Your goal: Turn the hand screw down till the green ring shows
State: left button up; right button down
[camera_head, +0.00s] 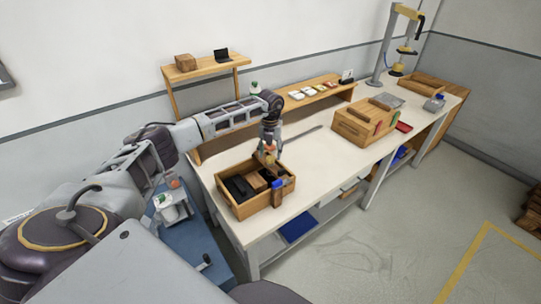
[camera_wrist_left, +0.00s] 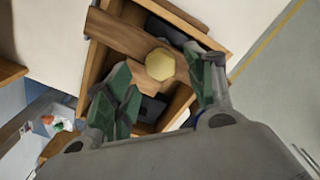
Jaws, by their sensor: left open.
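The hand screw's yellow round knob (camera_wrist_left: 160,64) shows in the left wrist view, standing over a wooden bar (camera_wrist_left: 115,36) that crosses an open wooden box. My left gripper (camera_wrist_left: 164,88) is open, with one finger on each side of the knob. I cannot tell whether the fingers touch it. In the head view my left gripper (camera_head: 269,152) points down just above the box (camera_head: 243,210), and the knob is hard to make out. No green ring shows; the screw's shaft is hidden under the knob. My right gripper is not in view.
The box holds dark blocks and stands at the near left end of a white workbench (camera_head: 310,153). A larger wooden box (camera_head: 352,129) stands farther right. A shelf (camera_head: 210,69) rises behind. A blue cart (camera_head: 190,240) is beside the bench. The bench middle is mostly clear.

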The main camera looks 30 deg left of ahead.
aim_at(270, 161)
pick_arm(q)
jog(key=shift+f, duration=1.4)
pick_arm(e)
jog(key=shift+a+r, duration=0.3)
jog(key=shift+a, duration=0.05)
pick_arm(q)
jog(key=c, duration=1.1)
jog(key=shift+o, duration=0.2)
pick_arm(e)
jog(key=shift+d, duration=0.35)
